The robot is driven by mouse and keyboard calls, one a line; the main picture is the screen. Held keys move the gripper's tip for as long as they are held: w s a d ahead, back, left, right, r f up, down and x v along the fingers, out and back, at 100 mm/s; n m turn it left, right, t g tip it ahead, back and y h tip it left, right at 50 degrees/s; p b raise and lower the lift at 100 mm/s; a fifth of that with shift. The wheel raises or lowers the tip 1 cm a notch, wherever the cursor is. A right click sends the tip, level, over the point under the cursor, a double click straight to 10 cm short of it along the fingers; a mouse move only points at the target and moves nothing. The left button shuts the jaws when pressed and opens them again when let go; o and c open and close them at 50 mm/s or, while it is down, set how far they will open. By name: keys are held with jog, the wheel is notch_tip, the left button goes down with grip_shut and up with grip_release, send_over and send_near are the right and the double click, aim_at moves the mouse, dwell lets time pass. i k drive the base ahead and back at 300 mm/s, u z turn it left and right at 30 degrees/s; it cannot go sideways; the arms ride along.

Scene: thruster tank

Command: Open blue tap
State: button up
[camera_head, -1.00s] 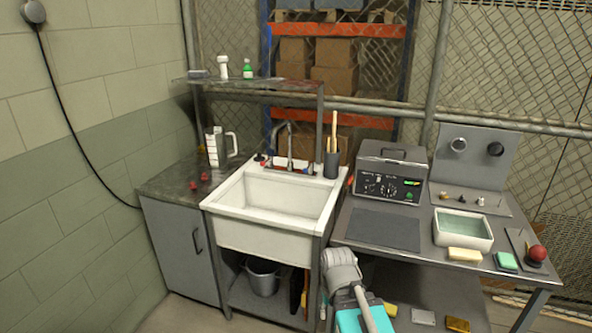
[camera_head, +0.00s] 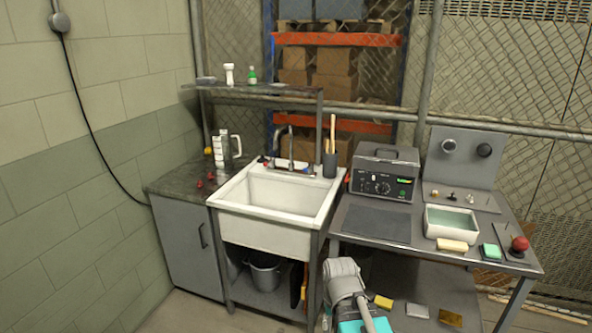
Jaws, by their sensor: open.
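A white sink (camera_head: 268,203) stands in a steel frame left of the middle. A curved grey faucet (camera_head: 290,146) rises at its back edge, with small fittings and a reddish strip around its base. Part of my own arm (camera_head: 344,285), grey and teal, shows at the bottom, in front of the sink's right side. My gripper's fingers do not show.
A dark cup with wooden handles (camera_head: 330,164) stands behind the sink's right corner. A jug (camera_head: 222,150) and red items (camera_head: 199,184) are on the left counter. A bench (camera_head: 421,234) with a grey device (camera_head: 384,173) stands right. A shelf (camera_head: 262,91) hangs above the sink.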

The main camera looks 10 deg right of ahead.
aim_at(310, 164)
jog(key=k, duration=0.3)
jog(key=z, duration=0.1)
jog(key=i, duration=0.95)
jog(key=z, duration=1.25)
